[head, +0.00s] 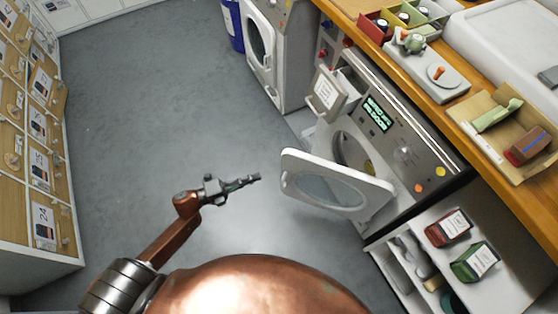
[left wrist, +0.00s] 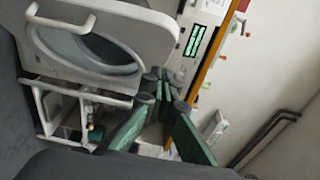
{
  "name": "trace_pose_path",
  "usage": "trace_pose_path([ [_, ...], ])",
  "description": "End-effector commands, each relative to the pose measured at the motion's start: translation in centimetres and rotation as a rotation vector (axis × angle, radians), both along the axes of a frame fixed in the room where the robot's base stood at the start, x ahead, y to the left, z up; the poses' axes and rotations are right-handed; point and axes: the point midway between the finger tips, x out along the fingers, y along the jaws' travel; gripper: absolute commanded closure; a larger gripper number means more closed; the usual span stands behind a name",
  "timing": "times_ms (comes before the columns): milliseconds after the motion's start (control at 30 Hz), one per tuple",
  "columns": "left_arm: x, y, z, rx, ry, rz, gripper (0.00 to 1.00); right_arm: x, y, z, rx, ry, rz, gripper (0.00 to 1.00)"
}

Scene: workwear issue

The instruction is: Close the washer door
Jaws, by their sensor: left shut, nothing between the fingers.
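The washer (head: 400,150) stands under the wooden counter, with a lit green display on its front panel. Its white door (head: 290,160) with a round glass stands wide open, swung out from the drum opening. My left gripper (head: 257,178) is shut and empty, in the air to the left of the door's free edge and apart from it in the head view. In the left wrist view the door (left wrist: 155,40) with its handle fills the upper left, and the gripper's fingers (left wrist: 160,78) show at the middle. My right gripper is not in view.
A labelled drawer (head: 327,93) sticks out above the door. Grey floor (head: 150,120) at the left is clear.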

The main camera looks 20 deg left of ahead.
Motion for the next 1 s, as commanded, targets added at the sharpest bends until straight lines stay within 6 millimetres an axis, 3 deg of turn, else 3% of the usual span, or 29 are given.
trace_pose_path([
  [400, 6.3, -5.8, -0.3, -0.003, 0.003, 0.002, 1.00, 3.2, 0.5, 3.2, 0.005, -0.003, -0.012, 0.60],
  [700, 9.2, -5.5, -0.3, -0.001, 0.004, 0.002, 1.00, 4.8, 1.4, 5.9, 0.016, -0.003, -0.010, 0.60],
  [1000, 9.7, -5.5, -0.1, -0.003, 0.004, 0.003, 1.00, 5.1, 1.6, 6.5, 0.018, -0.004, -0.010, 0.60],
])
